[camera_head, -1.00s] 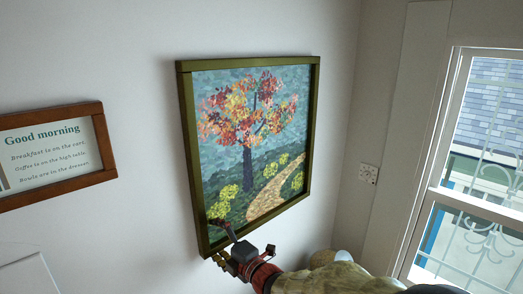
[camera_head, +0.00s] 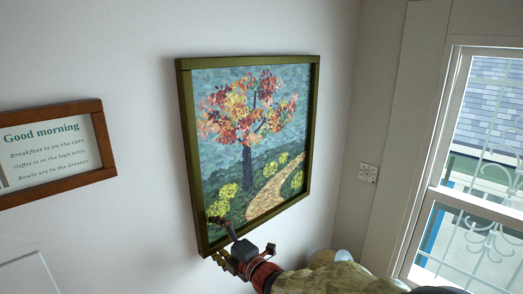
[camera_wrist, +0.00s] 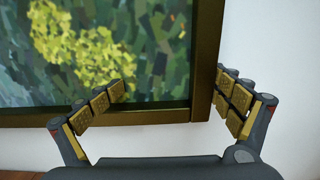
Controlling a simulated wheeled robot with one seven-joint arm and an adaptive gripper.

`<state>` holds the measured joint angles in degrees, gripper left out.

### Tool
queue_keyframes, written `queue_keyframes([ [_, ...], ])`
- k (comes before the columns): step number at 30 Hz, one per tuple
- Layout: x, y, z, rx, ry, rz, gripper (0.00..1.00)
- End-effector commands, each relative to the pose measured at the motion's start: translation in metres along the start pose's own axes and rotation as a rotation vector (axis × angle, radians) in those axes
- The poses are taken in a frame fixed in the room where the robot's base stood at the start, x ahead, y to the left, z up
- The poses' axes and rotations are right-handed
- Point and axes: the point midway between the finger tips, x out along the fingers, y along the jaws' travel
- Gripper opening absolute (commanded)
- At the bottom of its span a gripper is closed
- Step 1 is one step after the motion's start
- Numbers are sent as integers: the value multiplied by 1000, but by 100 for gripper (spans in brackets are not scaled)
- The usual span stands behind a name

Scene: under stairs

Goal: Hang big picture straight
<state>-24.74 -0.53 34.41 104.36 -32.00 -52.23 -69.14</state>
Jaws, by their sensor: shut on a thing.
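The big picture (camera_head: 247,145) shows an autumn tree and a path in an olive-gold frame. It is against the white wall, left of the room corner; whether it is exactly level is hard to tell from this slanted view. My gripper (camera_head: 226,240) is at its lower left corner in the head view, shut on the frame. In the wrist view, one finger of my gripper (camera_wrist: 172,96) lies over the painted face and the other is past the outer edge of the picture's frame (camera_wrist: 203,60). What holds the picture behind is hidden.
A smaller "Good morning" sign (camera_head: 50,153) in a brown frame hangs to the left. A barred window (camera_head: 468,180) is at the right, with a small wall switch plate (camera_head: 368,174) beside it. Bare wall lies between the sign and the picture.

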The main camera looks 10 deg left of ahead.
Motion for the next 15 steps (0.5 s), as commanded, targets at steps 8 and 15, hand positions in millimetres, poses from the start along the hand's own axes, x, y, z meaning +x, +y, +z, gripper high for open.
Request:
queue_keyframes([
  [8, 1, 18, 5, -9, -6, 34, 76],
  [15, 1, 16, 4, -8, -6, 34, 76],
])
